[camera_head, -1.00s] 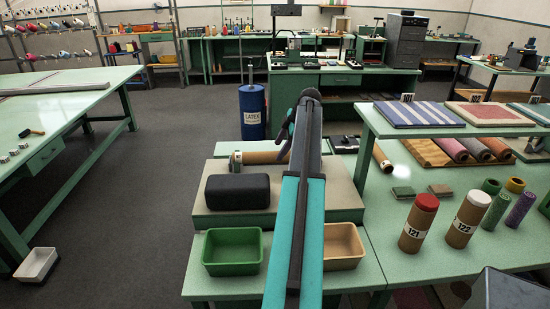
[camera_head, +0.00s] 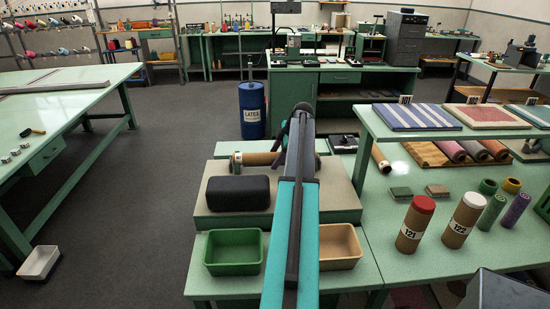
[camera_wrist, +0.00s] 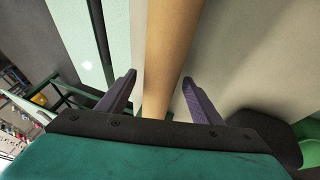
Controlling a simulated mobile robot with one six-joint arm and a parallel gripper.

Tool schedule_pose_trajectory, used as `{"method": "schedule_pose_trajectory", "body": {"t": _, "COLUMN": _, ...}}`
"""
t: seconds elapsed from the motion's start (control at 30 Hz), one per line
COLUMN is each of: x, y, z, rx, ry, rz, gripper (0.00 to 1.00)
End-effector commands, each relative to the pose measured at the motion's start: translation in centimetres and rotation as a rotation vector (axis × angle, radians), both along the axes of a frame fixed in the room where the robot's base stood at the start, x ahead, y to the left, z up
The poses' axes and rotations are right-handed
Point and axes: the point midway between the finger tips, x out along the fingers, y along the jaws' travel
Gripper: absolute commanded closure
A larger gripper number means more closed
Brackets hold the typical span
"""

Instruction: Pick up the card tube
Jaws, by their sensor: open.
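The card tube (camera_head: 258,158), plain brown, lies on its side across the back of a beige-topped raised stand, behind a black block. My arm hides part of it. In the wrist view the tube (camera_wrist: 171,45) runs from the top edge down between the two purple fingers. My gripper (camera_wrist: 160,78) is open, one finger on each side of the tube, with a gap to each. The tube's lower part goes out of sight behind the gripper body.
The black block (camera_head: 237,193) sits in front of the tube. A green tray (camera_head: 233,272) and a tan tray (camera_head: 341,265) stand nearer. Capped tubes 121 (camera_head: 414,224) and 122 (camera_head: 462,221) stand on the right table. A blue latex drum (camera_head: 252,112) is behind.

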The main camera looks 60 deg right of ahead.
Motion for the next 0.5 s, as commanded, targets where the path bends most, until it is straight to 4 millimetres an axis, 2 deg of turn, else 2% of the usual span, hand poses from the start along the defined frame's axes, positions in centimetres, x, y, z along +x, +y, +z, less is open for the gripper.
{"method": "schedule_pose_trajectory", "body": {"t": 0.47, "x": 0.03, "y": 0.02, "z": -0.01, "rx": 0.000, "ry": 0.000, "rz": 0.000, "gripper": 0.40}}
{"method": "schedule_pose_trajectory", "body": {"t": 0.5, "x": 0.04, "y": 0.03, "z": 0.00, "rx": 0.000, "ry": 0.000, "rz": 0.000, "gripper": 0.46}}
